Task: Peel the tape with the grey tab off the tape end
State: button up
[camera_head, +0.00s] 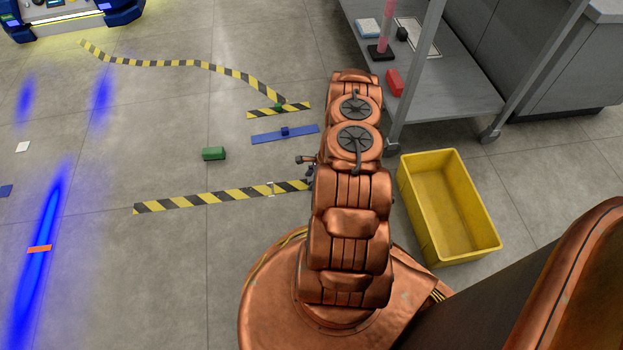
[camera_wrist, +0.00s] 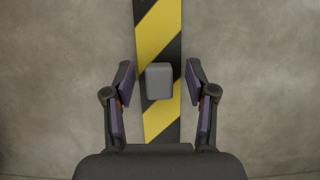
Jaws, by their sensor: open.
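In the wrist view the grey tab (camera_wrist: 159,81) is a small rounded block on a yellow-and-black striped tape (camera_wrist: 158,42). The tape runs from the top edge down to my gripper's body, which hides what lies beyond. My gripper (camera_wrist: 159,67) is open, with one finger on each side of the tab and gaps between. The height above the floor is hard to judge. In the head view a striped tape (camera_head: 205,199) lies on the floor left of my arm, which hides its right end and most of my gripper.
A yellow bin (camera_head: 420,205) stands right of my arm, below a grey cart (camera_head: 455,100). A striped tape with a green tab (camera_head: 278,107), a blue strip (camera_head: 265,136) and a green block (camera_head: 213,154) lie farther out. Floor at left is mostly open.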

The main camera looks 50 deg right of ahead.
jog(key=shift+s, duration=0.1)
grip_shut()
dwell(0.6)
